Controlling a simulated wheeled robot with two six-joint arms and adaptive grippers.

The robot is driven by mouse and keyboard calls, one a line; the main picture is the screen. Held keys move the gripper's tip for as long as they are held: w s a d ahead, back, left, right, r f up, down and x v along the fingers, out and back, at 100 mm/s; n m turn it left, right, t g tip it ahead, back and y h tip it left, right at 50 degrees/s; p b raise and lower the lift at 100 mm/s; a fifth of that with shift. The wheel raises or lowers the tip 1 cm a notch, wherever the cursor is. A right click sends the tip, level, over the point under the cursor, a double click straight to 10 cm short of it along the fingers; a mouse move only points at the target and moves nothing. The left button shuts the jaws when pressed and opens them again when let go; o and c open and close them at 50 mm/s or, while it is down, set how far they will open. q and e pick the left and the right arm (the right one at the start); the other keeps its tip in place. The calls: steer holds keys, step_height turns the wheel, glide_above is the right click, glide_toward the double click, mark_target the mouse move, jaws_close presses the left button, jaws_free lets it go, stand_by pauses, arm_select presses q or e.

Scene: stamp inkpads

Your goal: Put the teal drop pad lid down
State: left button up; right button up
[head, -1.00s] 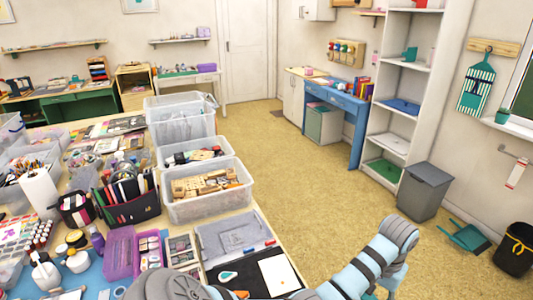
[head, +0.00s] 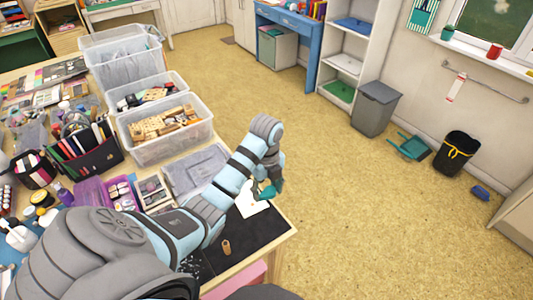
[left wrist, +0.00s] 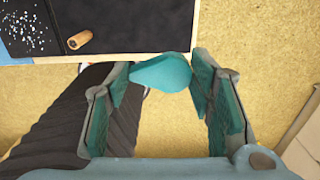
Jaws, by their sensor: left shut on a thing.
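The teal drop pad lid (left wrist: 163,72) is a smooth teal drop shape. In the left wrist view it sits between the fingertips of my left gripper (left wrist: 162,82), which is shut on it. It overlaps the edge of the black mat (left wrist: 140,25) in that picture. In the head view my left gripper (head: 270,185) is over the table's right side, by a white sheet (head: 248,202); a teal patch shows at its tips. No pad matching the lid is visible; my arm covers part of the mat. My right gripper is not in view.
A wooden cylinder (head: 226,247) lies on the black mat near the table's front. A grey tray (head: 192,170), a clear bin of wooden stamps (head: 165,130) and a pen caddy (head: 85,150) stand further back. Open floor lies right of the table edge.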

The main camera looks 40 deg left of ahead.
arm_select(q)
steer(key=b, duration=0.5)
glide_above(267, 226)
step_height(267, 226, down, 9)
step_height(267, 226, down, 10)
steer(key=shift+s+b, duration=0.1)
steer(key=shift+b, duration=0.85)
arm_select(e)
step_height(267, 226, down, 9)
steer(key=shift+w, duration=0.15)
arm_select(q)
steer(key=shift+f, duration=0.1)
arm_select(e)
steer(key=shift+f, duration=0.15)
arm_select(q)
steer(key=o, duration=0.7)
step_height(267, 226, up, 12)
steer(key=p, duration=0.3)
steer(key=shift+r, duration=0.2)
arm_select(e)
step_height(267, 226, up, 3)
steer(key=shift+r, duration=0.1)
